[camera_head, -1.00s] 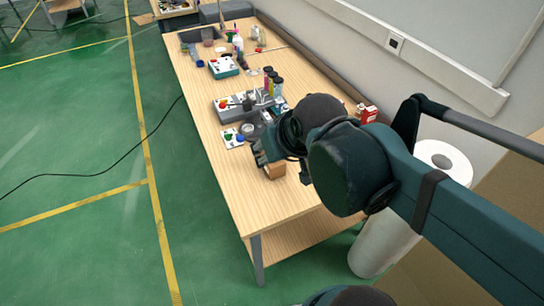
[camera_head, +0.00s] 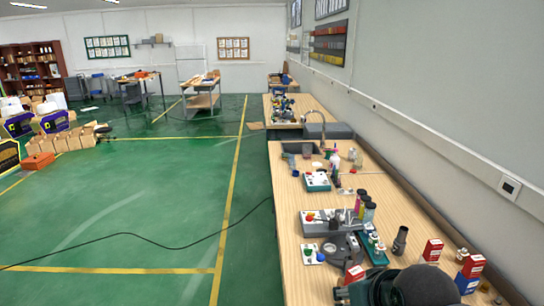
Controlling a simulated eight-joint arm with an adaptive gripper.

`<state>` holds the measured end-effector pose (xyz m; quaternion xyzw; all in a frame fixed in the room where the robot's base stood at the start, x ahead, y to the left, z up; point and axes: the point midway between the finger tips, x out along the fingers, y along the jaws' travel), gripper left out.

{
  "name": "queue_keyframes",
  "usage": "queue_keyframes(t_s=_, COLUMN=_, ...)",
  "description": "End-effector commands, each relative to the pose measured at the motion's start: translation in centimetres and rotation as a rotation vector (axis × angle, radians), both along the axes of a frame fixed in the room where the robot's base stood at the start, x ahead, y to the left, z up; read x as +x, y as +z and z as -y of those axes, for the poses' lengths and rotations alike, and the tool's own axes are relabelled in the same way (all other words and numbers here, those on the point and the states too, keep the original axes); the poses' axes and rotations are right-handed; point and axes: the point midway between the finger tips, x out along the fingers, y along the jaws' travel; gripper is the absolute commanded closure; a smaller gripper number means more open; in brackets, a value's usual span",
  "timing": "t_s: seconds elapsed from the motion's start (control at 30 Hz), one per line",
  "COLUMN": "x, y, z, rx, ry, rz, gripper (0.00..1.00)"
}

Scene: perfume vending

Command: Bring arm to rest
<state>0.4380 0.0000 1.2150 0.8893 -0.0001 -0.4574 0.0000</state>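My arm (camera_head: 405,288) shows only as dark rounded links at the bottom right edge, over the near end of the wooden workbench (camera_head: 292,240). A small dark part that may belong to my gripper (camera_head: 342,294) shows at the bottom edge. Its fingers cannot be made out, and whether it holds anything is hidden.
The bench holds a grey device (camera_head: 325,222), coloured bottles (camera_head: 366,210), a teal tray (camera_head: 375,255), a black cylinder (camera_head: 400,240) and red-and-white boxes (camera_head: 432,250). The wall borders the right; the green floor (camera_head: 130,215) is open at left.

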Motion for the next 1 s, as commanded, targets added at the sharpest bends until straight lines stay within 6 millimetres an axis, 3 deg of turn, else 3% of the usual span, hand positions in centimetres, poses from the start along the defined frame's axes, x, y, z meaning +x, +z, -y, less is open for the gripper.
queue_keyframes(t_s=0.1, x=0.0, y=-2.4, z=0.0, rx=0.000, ry=0.000, rz=0.000, gripper=0.61)
queue_keyframes(t_s=0.4, x=0.0, y=-5.3, z=0.0, rx=0.000, ry=0.000, rz=0.000, gripper=0.61)
queue_keyframes(t_s=1.0, x=0.0, y=-5.4, z=0.0, rx=0.000, ry=0.000, rz=0.000, gripper=0.61)
